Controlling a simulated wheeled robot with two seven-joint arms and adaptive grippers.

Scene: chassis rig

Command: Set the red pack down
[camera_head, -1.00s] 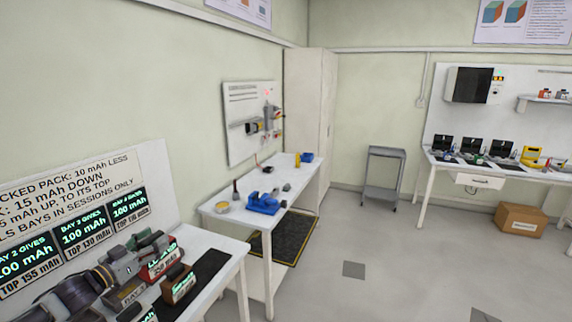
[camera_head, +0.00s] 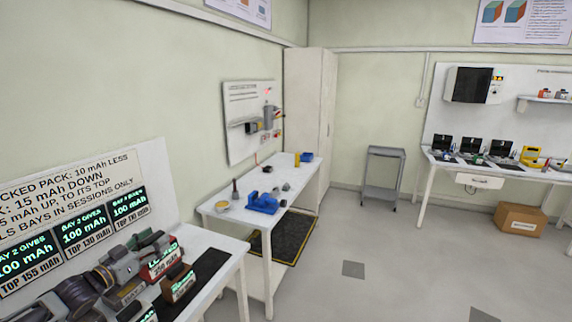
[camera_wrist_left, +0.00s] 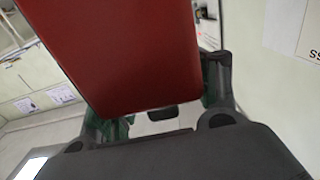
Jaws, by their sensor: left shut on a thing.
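The red pack (camera_head: 160,264) has a dark label with green and white writing on its side. It is at the left workbench in the head view, and its red face fills the upper middle of the left wrist view (camera_wrist_left: 125,50). My left gripper (camera_head: 148,243) is shut on it, with a finger on either side. In the wrist view the fingers (camera_wrist_left: 160,105) show partly behind the pack. The pack hides its own underside, so I cannot tell whether it touches the bench. My right gripper is not in view.
A brown pack (camera_head: 178,283) with a lit label stands just in front of the red pack. A dark mat (camera_head: 208,268) lies on the white bench (camera_head: 228,247) to the right. Bay signs (camera_head: 84,230) stand behind. A second bench with a blue vise (camera_head: 263,203) is farther off.

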